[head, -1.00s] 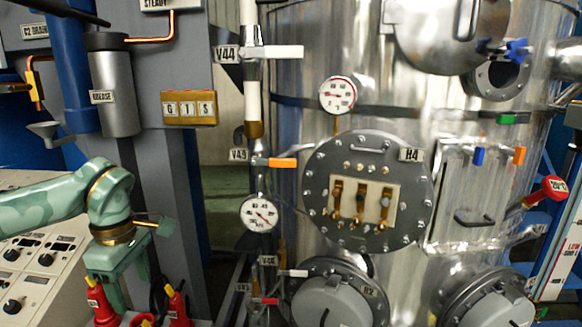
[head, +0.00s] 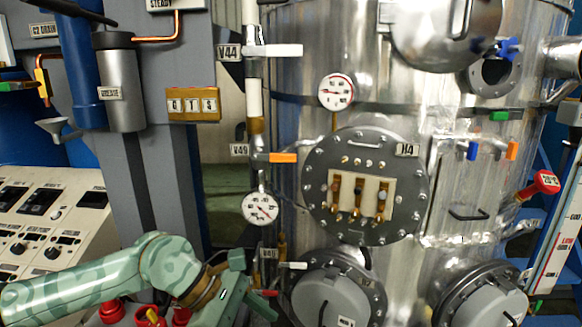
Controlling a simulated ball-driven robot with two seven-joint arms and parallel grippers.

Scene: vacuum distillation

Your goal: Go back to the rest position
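My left arm comes in low from the left in the head view, pale green with a darker wrist. My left gripper (head: 242,288) is at the bottom edge, left of the lower left round hatch of the metal tank. It is partly cut off by the frame, and I cannot make out its finger gap. I see nothing held in it. My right gripper and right arm are not in view.
The metal tank (head: 390,100) with its H4 flange (head: 324,205) and lower hatch (head: 333,298) fills the right. A sloped control panel (head: 40,222) stands at the left. Red knobs (head: 112,311) lie beside my arm. Valve V49's orange handle (head: 282,158) is above the gripper.

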